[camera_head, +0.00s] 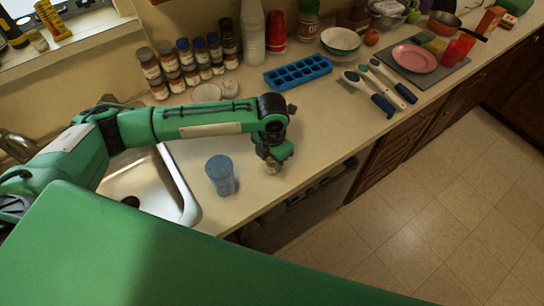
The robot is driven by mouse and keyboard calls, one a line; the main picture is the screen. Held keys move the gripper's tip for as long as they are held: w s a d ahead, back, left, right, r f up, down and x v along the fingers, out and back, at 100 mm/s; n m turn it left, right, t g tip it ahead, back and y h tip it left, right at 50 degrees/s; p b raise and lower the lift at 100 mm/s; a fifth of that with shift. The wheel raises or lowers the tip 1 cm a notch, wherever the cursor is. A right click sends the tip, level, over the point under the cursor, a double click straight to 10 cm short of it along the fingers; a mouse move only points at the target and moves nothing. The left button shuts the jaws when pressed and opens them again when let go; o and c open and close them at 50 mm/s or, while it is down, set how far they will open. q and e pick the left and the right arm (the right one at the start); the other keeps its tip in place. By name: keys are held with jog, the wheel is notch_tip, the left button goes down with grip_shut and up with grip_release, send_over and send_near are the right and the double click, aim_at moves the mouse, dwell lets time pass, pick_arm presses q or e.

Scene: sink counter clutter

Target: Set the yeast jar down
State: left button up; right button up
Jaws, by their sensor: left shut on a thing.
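My left gripper (272,161) points down over the front part of the counter, to the right of the blue cup. It is shut on a small pale jar, which I take to be the yeast jar (271,169). Most of the jar is hidden by the gripper, and only its lower part shows. The jar is near the counter's front edge; I cannot tell whether its base touches the surface. My right gripper is not in view.
A blue cup (220,175) stands beside the sink (146,187). Several spice jars (150,66) line the wall behind my arm. A blue ice tray (298,72) and several utensils (383,100) lie farther right. Bare counter (318,125) lies right of the gripper.

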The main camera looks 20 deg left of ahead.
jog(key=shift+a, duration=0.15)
pick_arm(q)
jog(key=shift+f, duration=0.15)
jog(key=o, duration=1)
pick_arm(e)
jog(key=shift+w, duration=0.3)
pick_arm(q)
notch_tip(320, 180, up, 11)
jog(key=b, duration=0.3)
jog(key=shift+w, duration=0.1)
jog(key=shift+r, duration=0.7)
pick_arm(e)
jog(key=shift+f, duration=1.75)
